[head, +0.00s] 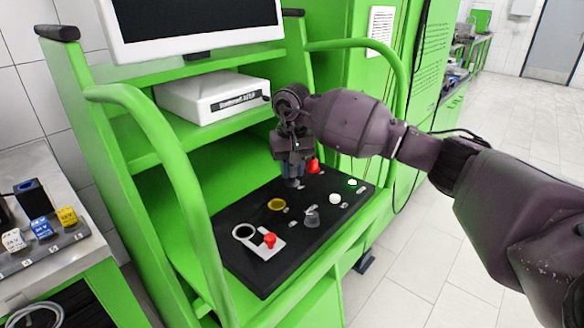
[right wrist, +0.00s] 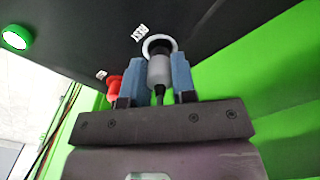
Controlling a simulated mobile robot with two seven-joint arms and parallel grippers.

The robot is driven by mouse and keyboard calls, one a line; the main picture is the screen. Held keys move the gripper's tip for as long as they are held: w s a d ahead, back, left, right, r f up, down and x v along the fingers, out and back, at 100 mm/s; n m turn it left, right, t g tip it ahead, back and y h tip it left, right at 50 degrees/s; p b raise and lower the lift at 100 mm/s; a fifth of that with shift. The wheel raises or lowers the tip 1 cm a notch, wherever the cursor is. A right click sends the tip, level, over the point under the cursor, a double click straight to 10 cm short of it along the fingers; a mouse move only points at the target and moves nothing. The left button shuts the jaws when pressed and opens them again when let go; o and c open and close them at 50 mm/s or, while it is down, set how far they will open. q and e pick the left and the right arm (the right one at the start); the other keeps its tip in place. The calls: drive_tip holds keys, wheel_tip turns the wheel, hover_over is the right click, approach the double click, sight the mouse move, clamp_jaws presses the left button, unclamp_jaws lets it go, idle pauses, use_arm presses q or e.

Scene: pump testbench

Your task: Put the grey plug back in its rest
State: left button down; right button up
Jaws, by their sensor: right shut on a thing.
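My right gripper (head: 293,178) points down over the back of the black control panel (head: 262,283). In the right wrist view its blue fingers (right wrist: 158,72) are shut on the grey plug (right wrist: 158,66), one finger on each side. The plug's far end is at a white ring (right wrist: 173,42) on the panel; I cannot tell how deep it sits in it. In the head view the gripper hides the plug. A red plug (right wrist: 115,85) stands beside the gripper and also shows in the head view (head: 313,166). My left gripper is not in view.
The panel carries a grey knob (head: 311,217), a yellow button (head: 276,204), white buttons (head: 335,199) and a red button (head: 270,240). Green rails (head: 165,150) flank the bench. A white box (head: 212,98) sits on the shelf above. Coloured blocks (head: 42,229) stand at left.

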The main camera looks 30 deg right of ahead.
drive_tip(key=shift+f+b, duration=0.55)
drive_tip(key=shift+f, duration=0.55)
idle(0.5)
drive_tip(key=o, duration=1.3)
drive_tip(key=shift+r, duration=0.1)
drive_tip(key=shift+r+p, duration=0.8)
drive_tip(key=shift+r, duration=3.1)
